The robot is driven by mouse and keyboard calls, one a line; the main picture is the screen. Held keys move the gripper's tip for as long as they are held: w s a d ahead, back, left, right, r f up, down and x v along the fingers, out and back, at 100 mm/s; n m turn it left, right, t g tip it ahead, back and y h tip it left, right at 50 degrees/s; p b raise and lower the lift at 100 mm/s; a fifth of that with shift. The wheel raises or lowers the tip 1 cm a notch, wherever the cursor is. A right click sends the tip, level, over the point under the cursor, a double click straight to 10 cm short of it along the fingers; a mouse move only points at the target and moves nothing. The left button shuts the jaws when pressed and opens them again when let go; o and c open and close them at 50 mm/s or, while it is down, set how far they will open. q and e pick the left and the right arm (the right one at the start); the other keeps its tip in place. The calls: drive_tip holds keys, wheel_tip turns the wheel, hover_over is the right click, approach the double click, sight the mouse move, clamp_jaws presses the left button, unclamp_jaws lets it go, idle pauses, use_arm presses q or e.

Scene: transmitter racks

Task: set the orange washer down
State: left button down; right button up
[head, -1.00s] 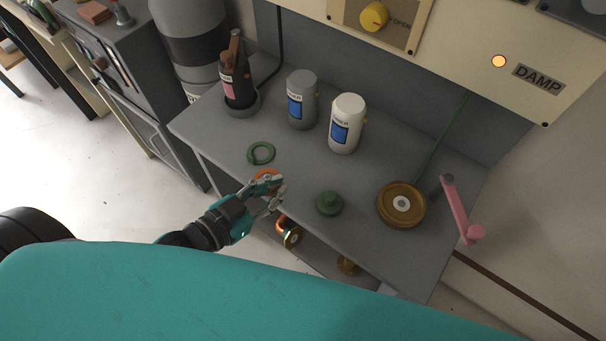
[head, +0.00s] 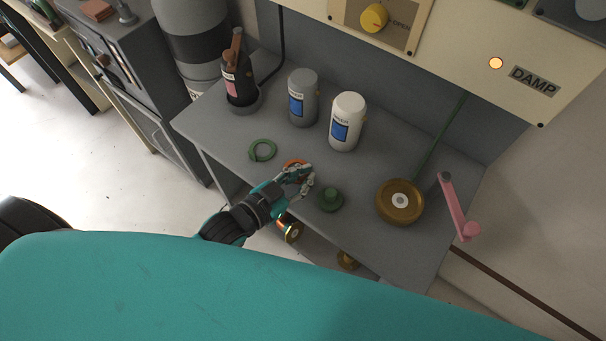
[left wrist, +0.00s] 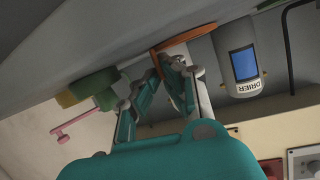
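The orange washer (head: 292,163) shows as a thin ring at the fingertips of my left gripper (head: 302,177), over the grey bench between the green ring and the green knob. In the left wrist view the washer (left wrist: 187,37) is seen nearly edge-on, its near rim between the fingertips of the left gripper (left wrist: 158,72). The fingers look closed on that rim. The fingers hide part of the washer in the head view. I cannot tell whether its far edge touches the bench. My right gripper is in neither view.
On the bench (head: 225,145), a green ring (head: 262,150) lies to the left and a green knob (head: 330,199) stands close to the right. A brass wheel (head: 400,201) and pink crank (head: 458,210) are farther right. Grey (head: 303,99) and white (head: 346,122) bottles stand behind.

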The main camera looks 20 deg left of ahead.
use_arm(q)
drive_tip(key=shift+f, duration=0.15)
drive_tip(key=c, duration=1.5)
unclamp_jaws()
drive_tip(key=shift+b+v, duration=0.65)
drive_tip(key=shift+v, duration=5.4)
